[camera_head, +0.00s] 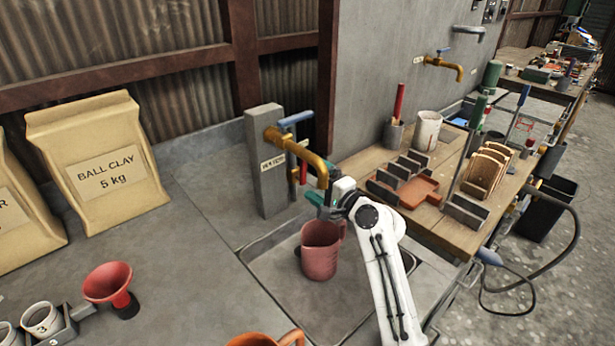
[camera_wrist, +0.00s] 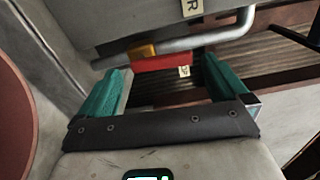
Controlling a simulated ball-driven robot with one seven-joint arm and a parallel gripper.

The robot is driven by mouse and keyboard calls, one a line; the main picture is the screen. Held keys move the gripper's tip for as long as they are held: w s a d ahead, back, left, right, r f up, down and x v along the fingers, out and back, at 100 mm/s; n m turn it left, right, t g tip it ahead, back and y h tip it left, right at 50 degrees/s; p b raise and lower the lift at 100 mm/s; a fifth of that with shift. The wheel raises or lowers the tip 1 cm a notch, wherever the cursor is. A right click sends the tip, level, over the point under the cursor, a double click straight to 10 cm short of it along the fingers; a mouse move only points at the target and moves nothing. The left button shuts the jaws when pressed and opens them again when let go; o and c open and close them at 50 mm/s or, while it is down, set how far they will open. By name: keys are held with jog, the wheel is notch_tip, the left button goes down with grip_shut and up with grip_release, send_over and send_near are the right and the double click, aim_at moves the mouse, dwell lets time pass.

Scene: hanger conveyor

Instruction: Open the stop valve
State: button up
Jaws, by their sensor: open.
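The stop valve shows in the wrist view as a red lever (camera_wrist: 162,64) with a brass body (camera_wrist: 143,51) on a grey pipe (camera_wrist: 205,40). The red lever (camera_head: 303,172) also shows in the head view, upright beside the grey post under the brass spout. My gripper (camera_head: 320,205) is at the right of the post, close to the lever. In the wrist view, the green fingers of my gripper (camera_wrist: 165,68) are open, one on each side of the lever. I see no clear contact. A small tag (camera_wrist: 184,71) is by the lever, too small to read surely.
A brass tap (camera_head: 318,165) with a blue handle (camera_head: 297,119) tops the grey post (camera_head: 265,170). A reddish jug (camera_head: 320,252) stands in the sink below my gripper. A wooden bench (camera_head: 440,215) with tools is to the right. Clay bags (camera_head: 98,160) stand left.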

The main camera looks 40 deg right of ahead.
jog(key=s, duration=0.7)
jog(key=shift+s, duration=0.15)
jog(key=shift+d, duration=0.1)
